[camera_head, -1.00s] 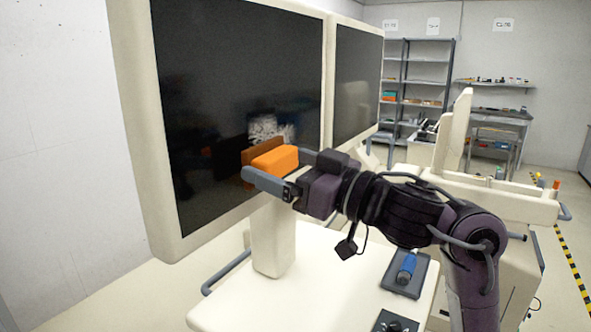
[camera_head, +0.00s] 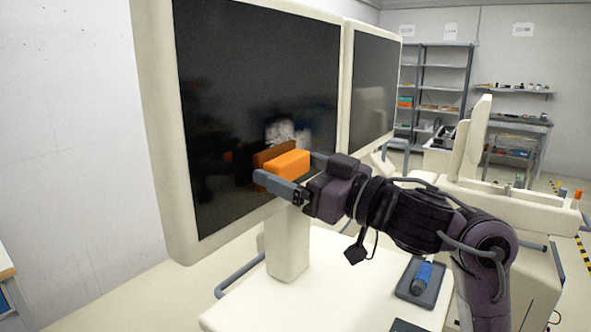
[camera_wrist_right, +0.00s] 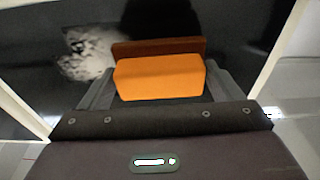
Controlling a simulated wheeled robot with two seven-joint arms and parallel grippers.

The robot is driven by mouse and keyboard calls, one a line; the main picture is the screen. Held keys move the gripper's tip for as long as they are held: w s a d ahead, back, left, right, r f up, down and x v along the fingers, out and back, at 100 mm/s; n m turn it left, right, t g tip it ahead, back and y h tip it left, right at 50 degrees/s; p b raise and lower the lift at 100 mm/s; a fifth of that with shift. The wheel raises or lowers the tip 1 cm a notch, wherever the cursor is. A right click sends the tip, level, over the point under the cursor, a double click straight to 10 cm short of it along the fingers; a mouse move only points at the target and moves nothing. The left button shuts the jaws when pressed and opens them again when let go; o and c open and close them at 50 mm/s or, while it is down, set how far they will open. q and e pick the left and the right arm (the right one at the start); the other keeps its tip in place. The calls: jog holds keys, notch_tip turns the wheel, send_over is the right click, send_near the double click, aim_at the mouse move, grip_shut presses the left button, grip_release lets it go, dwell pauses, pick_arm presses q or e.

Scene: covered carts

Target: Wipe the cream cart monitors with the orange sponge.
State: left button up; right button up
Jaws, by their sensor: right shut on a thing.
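The near cream cart monitor (camera_head: 255,85) fills the left middle of the head view, with a dark screen. A whitish smudge (camera_head: 287,132) lies on its lower right screen; in the right wrist view the smudge (camera_wrist_right: 88,55) is left of the sponge. A second cream monitor (camera_head: 372,80) stands behind it to the right. My right gripper (camera_head: 291,172) is shut on the orange sponge (camera_head: 289,164), with a finger on either side. The sponge's brown face is toward the near screen, at or very close to the glass; I cannot tell if it touches. My left gripper is not in view.
The cream cart top (camera_head: 320,290) holds a dark tray (camera_head: 418,283) with a blue item. Another cream cart (camera_head: 510,210) stands at the right. Grey shelves (camera_head: 435,90) stand at the back. Open floor lies left of the near cart.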

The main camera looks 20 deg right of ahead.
jog(key=shift+x, duration=0.75)
jog(key=shift+f, duration=0.1)
